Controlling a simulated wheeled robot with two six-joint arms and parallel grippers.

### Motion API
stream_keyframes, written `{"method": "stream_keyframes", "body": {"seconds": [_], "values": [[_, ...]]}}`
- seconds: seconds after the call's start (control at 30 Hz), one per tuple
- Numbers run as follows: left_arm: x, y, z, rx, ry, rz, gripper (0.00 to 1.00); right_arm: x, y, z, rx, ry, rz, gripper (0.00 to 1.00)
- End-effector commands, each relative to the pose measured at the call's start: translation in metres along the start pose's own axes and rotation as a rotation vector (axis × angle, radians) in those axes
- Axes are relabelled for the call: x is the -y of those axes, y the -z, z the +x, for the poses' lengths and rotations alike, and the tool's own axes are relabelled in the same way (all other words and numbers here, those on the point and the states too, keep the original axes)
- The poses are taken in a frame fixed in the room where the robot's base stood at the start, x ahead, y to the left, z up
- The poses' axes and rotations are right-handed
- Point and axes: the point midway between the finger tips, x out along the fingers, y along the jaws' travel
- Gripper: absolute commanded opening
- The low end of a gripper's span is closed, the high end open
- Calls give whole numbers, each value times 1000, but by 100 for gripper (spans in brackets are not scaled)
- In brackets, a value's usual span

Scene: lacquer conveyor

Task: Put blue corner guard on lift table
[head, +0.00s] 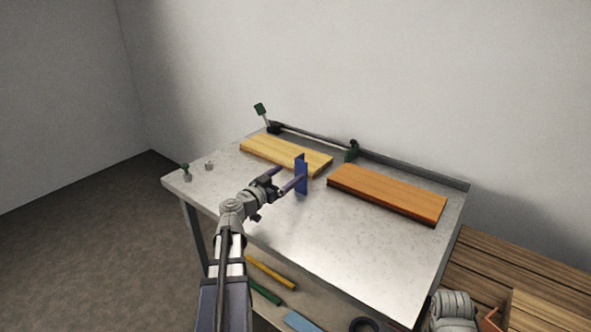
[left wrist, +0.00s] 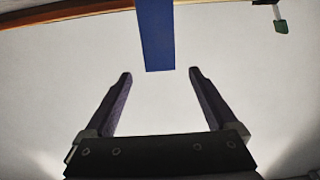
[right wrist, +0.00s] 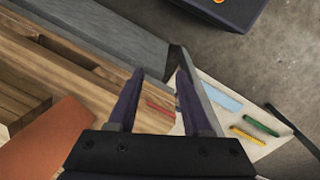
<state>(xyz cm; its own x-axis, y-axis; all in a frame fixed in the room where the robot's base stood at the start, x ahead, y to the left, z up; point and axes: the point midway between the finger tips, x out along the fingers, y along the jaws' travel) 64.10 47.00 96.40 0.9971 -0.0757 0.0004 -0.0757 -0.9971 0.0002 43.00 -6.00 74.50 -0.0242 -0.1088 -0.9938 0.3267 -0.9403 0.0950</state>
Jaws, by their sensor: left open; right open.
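The blue corner guard (head: 302,176) stands upright on the grey tabletop (head: 330,240), near the end of the yellow board. My left gripper (head: 288,179) is open, its fingers pointing at the guard. In the left wrist view, the guard (left wrist: 155,36) lies ahead of the open fingertips (left wrist: 158,74), in line with the gap and not between them. My right gripper (right wrist: 160,74) is open and empty, above wooden planks and a lower shelf. I cannot tell from the frames whether this grey table is the lift table.
A yellow board (head: 285,153) and an orange-brown board (head: 387,192) lie along the back of the table. Coloured sticks (head: 270,272) lie on a lower shelf. Wooden planks (head: 505,280) are at right. The table's front middle is clear.

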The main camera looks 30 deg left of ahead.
Motion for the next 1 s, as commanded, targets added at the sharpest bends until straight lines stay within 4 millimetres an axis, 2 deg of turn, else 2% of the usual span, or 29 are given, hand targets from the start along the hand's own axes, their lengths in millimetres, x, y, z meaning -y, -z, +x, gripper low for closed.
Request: {"method": "stream_keyframes", "body": {"seconds": [0.03, 0.2, 0.4, 0.57, 0.6, 0.67, 0.83, 0.9, 1.0], "values": [[-2, 0, -14, 0, 2, 0, 91, 0, 0, 0, 0, 0, 0, 50], [-1, 0, -42, 0, 3, 0, 91, 0, 0, 0, 0, 0, 0, 50], [0, 0, -59, 0, 1, 0, 91, 0, 0, 0, 0, 0, 0, 50], [0, 0, -61, 0, -1, 0, 93, 0, 0, 0, 0, 0, 0, 50], [0, 0, -60, 0, -2, 0, 97, 0, 0, 0, 0, 0, 0, 50], [3, 1, -47, 0, -4, 0, 98, 0, 0, -1, 0, 0, 0, 50], [4, 4, 11, 0, -9, 0, 98, 0, 0, -4, 0, 0, 0, 50], [2, 5, 24, 0, -7, 0, 98, 0, 0, -5, 0, 0, 0, 50], [1, 5, 29, 0, -5, 0, 98, 0, 0, -5, 0, 0, 0, 50]]}}
